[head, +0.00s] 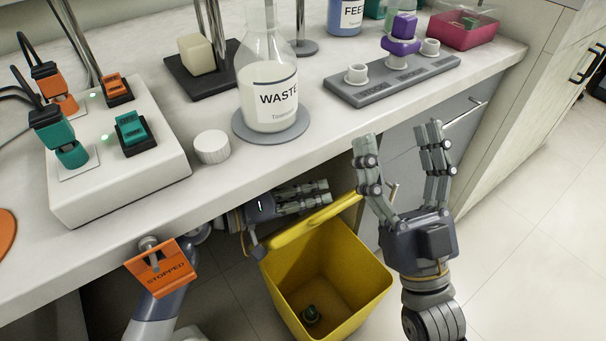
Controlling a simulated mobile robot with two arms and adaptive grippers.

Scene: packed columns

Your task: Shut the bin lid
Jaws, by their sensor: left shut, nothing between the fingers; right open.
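A yellow bin (350,290) stands on the floor below the bench's front edge. Its mouth is open and a small dark green object (310,315) lies inside. The yellow lid (315,222) stands raised along the bin's far side, seen nearly edge-on. My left gripper (322,192) is shut and empty, just behind the lid's top edge, its fingers pointing right; I cannot tell if it touches the lid. My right gripper (401,136) is open and empty, fingers up, to the right of the bin and in front of the bench.
The white bench (330,135) overhangs the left gripper. A waste bottle (268,95), a white cap (212,147) and a grey rack (395,82) stand near its edge. An orange "STOPPED" tag (165,268) hangs at the front. The floor to the right is clear.

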